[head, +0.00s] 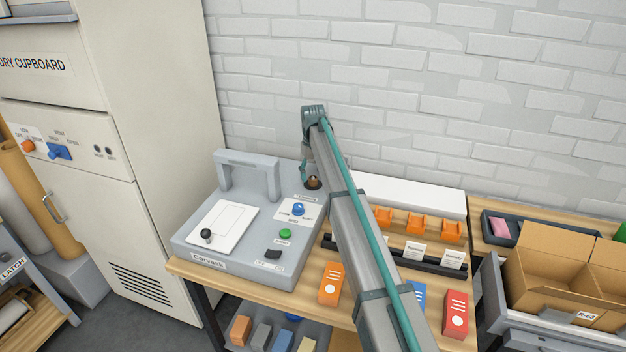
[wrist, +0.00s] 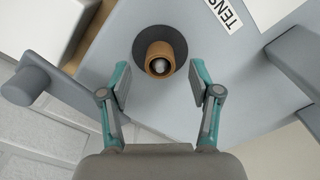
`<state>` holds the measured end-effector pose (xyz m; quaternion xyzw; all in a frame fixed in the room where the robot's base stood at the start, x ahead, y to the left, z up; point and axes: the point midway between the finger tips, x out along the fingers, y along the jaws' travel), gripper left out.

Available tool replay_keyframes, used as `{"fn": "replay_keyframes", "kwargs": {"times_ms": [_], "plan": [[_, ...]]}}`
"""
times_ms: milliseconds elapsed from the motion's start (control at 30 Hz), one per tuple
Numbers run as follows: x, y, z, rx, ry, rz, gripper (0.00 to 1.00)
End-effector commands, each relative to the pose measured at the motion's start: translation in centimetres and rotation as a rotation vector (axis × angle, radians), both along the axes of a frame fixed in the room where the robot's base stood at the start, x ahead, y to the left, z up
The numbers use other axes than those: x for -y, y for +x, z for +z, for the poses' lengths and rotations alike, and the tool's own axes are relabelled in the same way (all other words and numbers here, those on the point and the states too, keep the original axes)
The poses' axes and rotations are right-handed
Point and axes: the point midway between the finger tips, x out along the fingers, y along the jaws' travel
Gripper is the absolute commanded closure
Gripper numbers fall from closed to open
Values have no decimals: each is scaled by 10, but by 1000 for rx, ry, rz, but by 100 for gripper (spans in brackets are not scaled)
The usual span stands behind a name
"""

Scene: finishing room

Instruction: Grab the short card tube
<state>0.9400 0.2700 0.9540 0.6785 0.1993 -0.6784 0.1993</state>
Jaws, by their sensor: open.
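A short brown card tube (wrist: 160,58) stands in a dark round recess of the grey machine (head: 240,212), with a pale round tip showing inside it. The tube also shows small in the head view (head: 313,182), partly hidden by my gripper. My gripper (wrist: 161,82) is open and empty, its two teal fingers spread wide. In the wrist view the tube lies just beyond the fingertips, between their lines and apart from both. In the head view my gripper (head: 308,174) hangs over the recess at the machine's back right.
A grey handle (head: 248,160) rises at the machine's back left. A label beginning "TENS" (wrist: 228,12) lies beside the recess. Knobs and buttons sit in front. Orange holders (head: 418,226) stand right of my arm, and a brick wall is behind.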

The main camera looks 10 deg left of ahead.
Motion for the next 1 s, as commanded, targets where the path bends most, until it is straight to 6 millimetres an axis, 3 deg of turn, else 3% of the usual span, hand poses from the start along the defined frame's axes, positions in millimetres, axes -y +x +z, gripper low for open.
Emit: {"fn": "replay_keyframes", "kwargs": {"times_ms": [200, 400, 667, 1000], "plan": [[0, 0, -21, 0, 0, 0, 37], [0, 0, -22, 0, 0, 0, 37], [0, 0, -22, 0, 0, 0, 80], [0, 0, -22, 0, 0, 0, 81]]}}
